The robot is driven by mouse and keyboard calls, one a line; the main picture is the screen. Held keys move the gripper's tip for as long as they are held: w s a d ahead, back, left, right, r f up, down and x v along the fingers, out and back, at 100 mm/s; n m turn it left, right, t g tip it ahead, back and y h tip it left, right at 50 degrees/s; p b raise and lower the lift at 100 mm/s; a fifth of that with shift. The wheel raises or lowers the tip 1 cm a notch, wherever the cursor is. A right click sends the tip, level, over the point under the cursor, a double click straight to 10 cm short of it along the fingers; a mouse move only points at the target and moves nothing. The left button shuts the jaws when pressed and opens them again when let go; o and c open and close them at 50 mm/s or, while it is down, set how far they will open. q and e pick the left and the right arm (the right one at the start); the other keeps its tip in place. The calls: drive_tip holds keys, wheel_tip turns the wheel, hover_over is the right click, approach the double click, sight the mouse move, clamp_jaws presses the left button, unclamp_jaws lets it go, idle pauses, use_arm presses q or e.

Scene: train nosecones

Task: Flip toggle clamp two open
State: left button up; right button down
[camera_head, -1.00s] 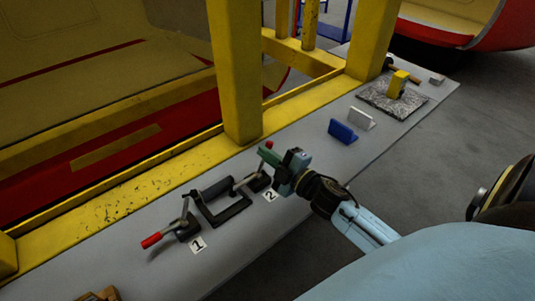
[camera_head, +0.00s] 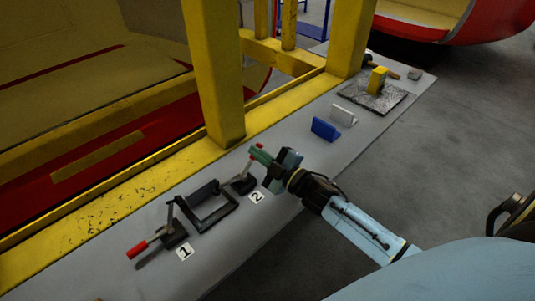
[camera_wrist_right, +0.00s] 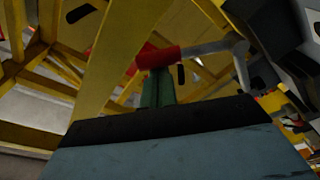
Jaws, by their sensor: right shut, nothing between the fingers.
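Toggle clamp two (camera_head: 243,184) stands on the grey table beside the label marked 2. Its grey lever rises steeply from the base, with the red handle end up at my right gripper (camera_head: 259,154). My right gripper is shut with nothing between its green fingers. In the right wrist view, the red handle (camera_wrist_right: 158,57) lies across the tips of the shut fingers (camera_wrist_right: 158,85), outside them; contact looks likely but cannot be confirmed. Toggle clamp one (camera_head: 172,236) stands at lower left, its red handle pointing left and low. My left gripper is not in view.
A black frame (camera_head: 213,222) sits between the two clamps. A blue block (camera_head: 324,129) and a white block (camera_head: 343,115) stand farther right on the table. A thick yellow post (camera_head: 213,75) rises close behind clamp two.

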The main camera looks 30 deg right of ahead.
drive_tip(key=shift+w+d+f, duration=0.2)
drive_tip(key=shift+d+f, duration=0.3)
drive_tip(key=shift+d, duration=0.15)
idle(0.3)
wheel_tip(320, 180, up, 4)
drive_tip(key=a+p, duration=0.3)
drive_tip(key=p, duration=0.1)
drive_tip(key=f+b+v, duration=0.1)
drive_tip(key=b+v, duration=0.1)
drive_tip(key=v, duration=0.8)
drive_tip(key=shift+d, duration=0.3)
drive_tip(key=shift+w, duration=0.1)
